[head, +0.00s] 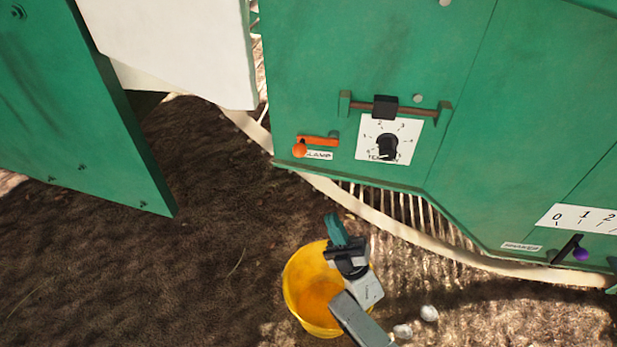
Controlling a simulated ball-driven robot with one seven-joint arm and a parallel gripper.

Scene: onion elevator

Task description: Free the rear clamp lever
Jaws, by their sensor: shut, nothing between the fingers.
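An orange clamp lever (318,141) with a round orange knob at its left end sits low on the green machine panel (350,50). It lies nearly level, and a white label partly reading "CLAMP" (320,156) is just under it. Whether this is the rear lever, the picture does not tell. My gripper (333,222) is shut and empty, its teal fingers pointing up in the picture. It is below the lever in the picture, clearly apart from it, in front of the yellow bucket's right edge.
A yellow bucket (298,290) stands on brown soil beneath my arm. A black dial (386,147) and a slide bar with a black block (385,106) are right of the lever. A purple-knobbed lever (580,254) is at far right. A green panel (80,110) stands left; soil between is open.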

